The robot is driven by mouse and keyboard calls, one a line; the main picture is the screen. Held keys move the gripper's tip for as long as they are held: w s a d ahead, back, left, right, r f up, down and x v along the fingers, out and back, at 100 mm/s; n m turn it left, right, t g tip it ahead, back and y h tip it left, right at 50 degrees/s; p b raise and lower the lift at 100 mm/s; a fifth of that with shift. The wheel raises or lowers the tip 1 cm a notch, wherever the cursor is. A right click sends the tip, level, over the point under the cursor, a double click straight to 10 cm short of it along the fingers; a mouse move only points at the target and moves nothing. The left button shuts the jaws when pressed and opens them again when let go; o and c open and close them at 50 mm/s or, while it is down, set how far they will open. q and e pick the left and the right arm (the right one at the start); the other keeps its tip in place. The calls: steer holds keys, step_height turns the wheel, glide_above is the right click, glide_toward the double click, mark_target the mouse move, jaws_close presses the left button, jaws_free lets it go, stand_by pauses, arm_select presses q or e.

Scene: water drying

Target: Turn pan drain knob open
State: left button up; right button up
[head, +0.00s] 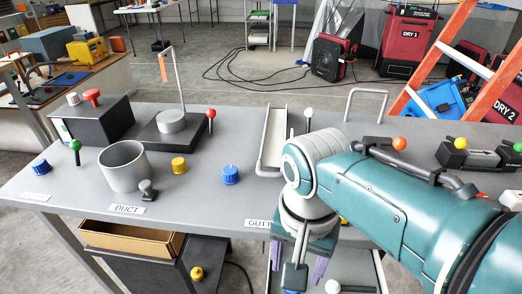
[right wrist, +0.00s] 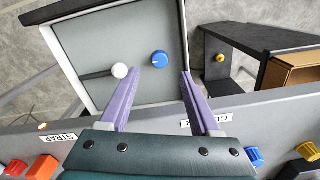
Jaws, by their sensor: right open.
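Below the table's front edge is a shallow grey pan (right wrist: 135,90) with a pale rim, partly seen in the head view (head: 362,268). In it are a round blue knob (right wrist: 160,59) with a white mark and a dark lever with a white ball (right wrist: 120,71). I cannot tell which of them is the drain knob. My right gripper (head: 298,266) points down past the table edge. In the right wrist view my right gripper (right wrist: 160,74) is open and empty; the blue knob appears between and just beyond its purple fingertips, apparently untouched. My left gripper is not in view.
The grey table (head: 215,205) holds a metal cup (head: 123,167), another blue knob (head: 230,175), a yellow knob (head: 179,165) and a pale gutter channel (head: 274,135). A brown open box (head: 130,238) sits below on the left. The table edge is close to my right gripper.

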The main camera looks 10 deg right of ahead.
arm_select(q)
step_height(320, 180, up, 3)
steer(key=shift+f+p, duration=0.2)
steer(key=shift+p, duration=0.55)
arm_select(e)
step_height(320, 180, up, 4)
steer(key=shift+r, duration=0.1)
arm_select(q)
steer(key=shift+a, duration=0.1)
arm_select(e)
steer(key=s+d+r+n+t+p, duration=0.2)
steer(key=s+d+r+n, duration=0.2)
steer(key=s+r, duration=0.35)
steer(key=s+d+r+n+t+p, duration=0.1)
steer(key=s+d+r+n+p, duration=0.1)
steer(key=s+d+r+n, duration=0.5)
arm_select(q)
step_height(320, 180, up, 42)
steer(key=p, duration=3.7)
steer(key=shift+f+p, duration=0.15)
steer(key=shift+p, duration=0.2)
arm_select(e)
step_height(320, 180, up, 38)
steer(key=s+a+m, duration=0.2)
steer(key=shift+a+f+m+t, duration=0.15)
steer(key=shift+a+m+t, duration=0.15)
steer(key=shift+a, duration=0.05)
